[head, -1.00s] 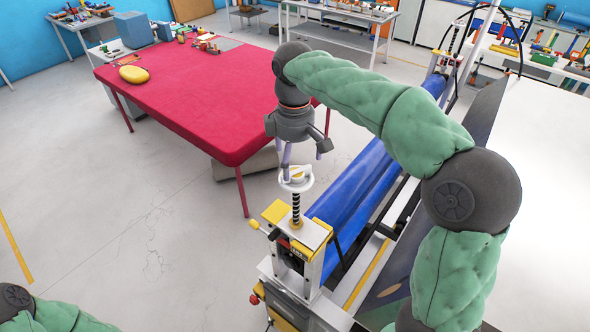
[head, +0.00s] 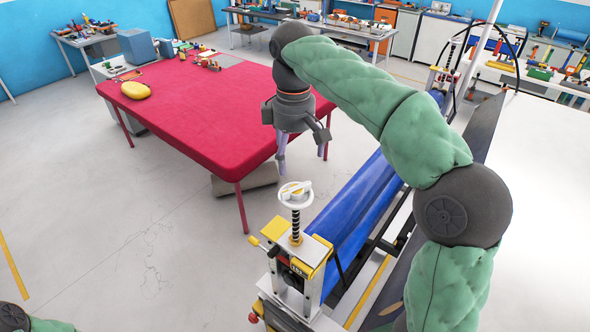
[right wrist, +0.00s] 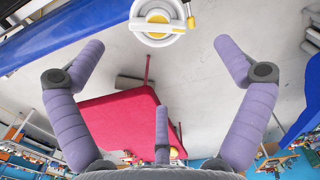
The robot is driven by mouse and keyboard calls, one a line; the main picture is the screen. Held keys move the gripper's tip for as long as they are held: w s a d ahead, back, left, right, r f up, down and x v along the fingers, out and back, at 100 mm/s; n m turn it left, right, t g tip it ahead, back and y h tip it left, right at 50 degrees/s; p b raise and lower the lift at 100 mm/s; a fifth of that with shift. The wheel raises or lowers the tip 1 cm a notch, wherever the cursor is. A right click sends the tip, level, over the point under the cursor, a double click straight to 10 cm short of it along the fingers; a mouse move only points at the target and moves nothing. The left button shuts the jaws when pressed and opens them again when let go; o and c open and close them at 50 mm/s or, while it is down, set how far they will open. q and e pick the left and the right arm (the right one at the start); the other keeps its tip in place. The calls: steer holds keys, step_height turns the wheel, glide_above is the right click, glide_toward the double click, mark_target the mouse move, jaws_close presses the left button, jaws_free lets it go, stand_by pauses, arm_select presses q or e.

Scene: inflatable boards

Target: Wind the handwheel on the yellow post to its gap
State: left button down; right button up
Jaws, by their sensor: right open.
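The white handwheel (head: 295,194) with a yellow centre sits on a black threaded screw above the post (head: 298,256), which is yellow and white. In the right wrist view the handwheel (right wrist: 157,18) shows at the top, beyond the open fingers. My right gripper (head: 302,158) is above the handwheel, pointing down, with its fingers spread and empty, apart from the wheel. It also shows in the right wrist view (right wrist: 165,70). The gap on the post is too small to make out. My left gripper is not in view; only part of my left arm shows at the lower left.
Blue rollers (head: 358,205) run back from the post beside a large white surface (head: 545,180) on the right. A red table (head: 205,110) with a yellow object (head: 135,90) stands at the left. Workbenches line the back. The floor left of the post is clear.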

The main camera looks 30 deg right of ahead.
mark_target(296, 186)
steer(key=m, duration=0.2)
steer(key=m+b, duration=0.1)
steer(key=m, duration=0.5)
steer(key=shift+d+f, duration=0.15)
steer(key=shift+f, duration=0.15)
steer(key=m+b, duration=0.1)
steer(key=m, duration=0.5)
steer(key=shift+d+m, duration=0.15)
steer(key=shift+m, duration=0.15)
step_height(296, 186, down, 11)
steer(key=shift+r, duration=0.1)
steer(key=c, duration=1)
